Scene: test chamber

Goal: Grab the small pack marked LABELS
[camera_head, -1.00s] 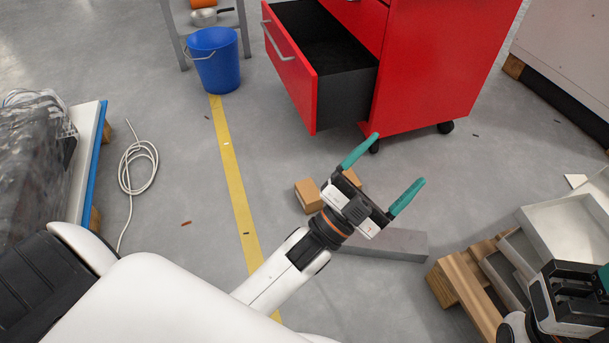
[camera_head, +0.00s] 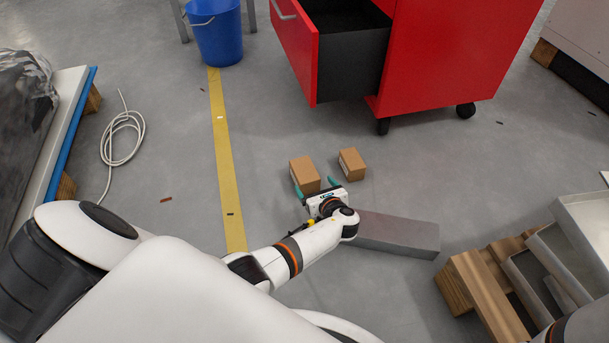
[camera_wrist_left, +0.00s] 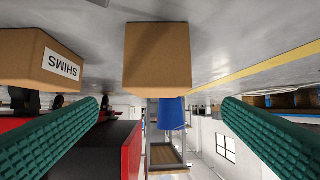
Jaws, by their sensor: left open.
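Two small brown cardboard packs lie on the floor. The left pack (camera_head: 305,174) is straight ahead of my left gripper (camera_head: 315,186); in the left wrist view this pack (camera_wrist_left: 158,57) sits between and beyond the two green fingers, and its visible face is plain. The right pack (camera_head: 351,163) shows at the left of the left wrist view, inverted, with a white label reading SHIMS (camera_wrist_left: 61,69). No LABELS marking is readable on either pack. My left gripper (camera_wrist_left: 165,105) is open and empty, low near the floor. My right gripper is out of view.
A grey block (camera_head: 395,235) lies beside my left wrist. The red cabinet (camera_head: 440,60) with an open drawer (camera_head: 345,60) stands beyond the packs. A wooden pallet (camera_head: 480,290) with grey trays is at the right. A blue bucket (camera_head: 217,35) stands at the back left.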

